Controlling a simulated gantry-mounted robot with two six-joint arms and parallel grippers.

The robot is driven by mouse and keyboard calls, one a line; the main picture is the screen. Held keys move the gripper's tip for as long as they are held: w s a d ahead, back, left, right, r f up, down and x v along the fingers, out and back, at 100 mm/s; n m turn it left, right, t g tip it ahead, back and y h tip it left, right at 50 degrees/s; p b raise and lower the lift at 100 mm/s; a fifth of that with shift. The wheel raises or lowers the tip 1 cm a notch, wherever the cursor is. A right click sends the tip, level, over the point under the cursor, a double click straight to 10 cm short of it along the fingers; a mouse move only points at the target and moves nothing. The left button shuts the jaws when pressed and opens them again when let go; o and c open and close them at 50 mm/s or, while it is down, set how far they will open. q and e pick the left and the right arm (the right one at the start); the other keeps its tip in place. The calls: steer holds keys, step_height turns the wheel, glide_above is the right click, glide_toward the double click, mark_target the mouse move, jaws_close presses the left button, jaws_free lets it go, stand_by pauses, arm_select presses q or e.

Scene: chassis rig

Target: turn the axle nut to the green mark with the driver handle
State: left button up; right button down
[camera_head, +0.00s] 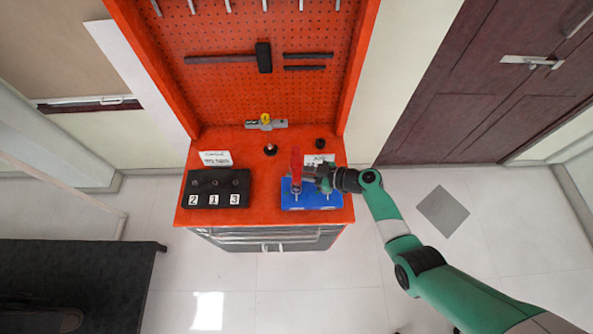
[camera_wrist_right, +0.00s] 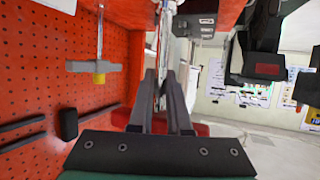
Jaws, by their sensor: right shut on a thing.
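In the head view the red driver handle (camera_head: 296,162) stands roughly upright over the left part of the blue block (camera_head: 290,204) at the bench's right front. My right gripper (camera_head: 308,173) reaches in from the right and is shut on the handle. In the right wrist view the red handle (camera_wrist_right: 201,129) shows beside and behind the two dark fingers (camera_wrist_right: 161,105). Pale T-shaped markings or fittings show on the block's top. The axle nut and green mark cannot be made out; the gripper and handle cover part of that area. My left gripper is not in view.
A black block (camera_head: 205,201) labelled 2, 1, 3 stands at the bench's left front. A hammer (camera_head: 263,58) hangs on the orange pegboard (camera_head: 225,90). The bench middle (camera_head: 262,185) is clear.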

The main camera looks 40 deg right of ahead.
steer(key=shift+f+b, duration=0.3)
steer(key=shift+f, duration=0.05)
steer(key=shift+r, duration=0.1)
steer(key=shift+m+h+p, duration=0.3)
steer(key=shift+p, duration=0.15)
